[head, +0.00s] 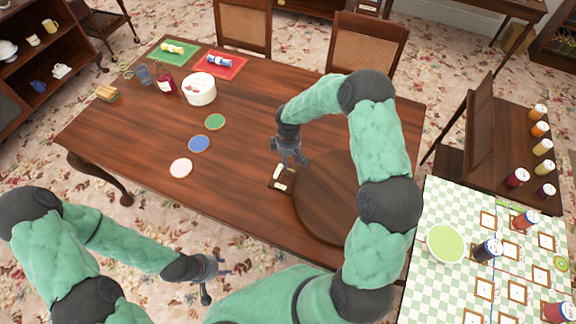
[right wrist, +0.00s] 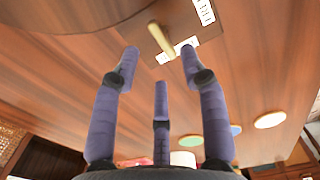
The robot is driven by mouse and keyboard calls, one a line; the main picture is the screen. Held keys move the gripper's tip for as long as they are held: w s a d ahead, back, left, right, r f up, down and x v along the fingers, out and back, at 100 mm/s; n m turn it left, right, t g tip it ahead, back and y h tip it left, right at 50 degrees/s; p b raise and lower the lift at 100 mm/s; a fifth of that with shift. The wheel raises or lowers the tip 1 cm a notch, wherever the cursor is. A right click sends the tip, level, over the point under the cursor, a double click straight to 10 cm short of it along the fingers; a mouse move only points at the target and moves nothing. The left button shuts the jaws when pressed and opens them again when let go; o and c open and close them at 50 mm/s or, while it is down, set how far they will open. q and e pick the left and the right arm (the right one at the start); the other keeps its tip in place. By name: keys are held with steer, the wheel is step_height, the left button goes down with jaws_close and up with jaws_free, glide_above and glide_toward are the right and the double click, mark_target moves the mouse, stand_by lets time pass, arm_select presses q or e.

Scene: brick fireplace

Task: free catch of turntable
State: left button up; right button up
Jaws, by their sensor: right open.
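The turntable (head: 335,195) is a round dark wooden disc on the right part of the table; its edge shows at the top left of the right wrist view (right wrist: 75,15). Beside its left edge is a small brown plate with a pale bar, seemingly the catch (head: 280,187), and white labels. The pale bar also shows in the right wrist view (right wrist: 160,40). My right gripper (head: 290,160) is open and empty, its fingers above the table near the plate, apart from the bar. My left gripper (head: 213,284) looks open and empty at the table's front edge.
On the table (head: 120,150) are coloured discs, a white tub (head: 199,88), jars and two mats (head: 219,66). A checked table (head: 420,290) with a bowl, jars and frames stands at right. The table's front middle is clear.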

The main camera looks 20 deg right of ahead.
mark_target(288, 171)
step_height(288, 171, down, 5)
steer(key=shift+r, duration=0.1)
stand_by(0.3)
jaws_close()
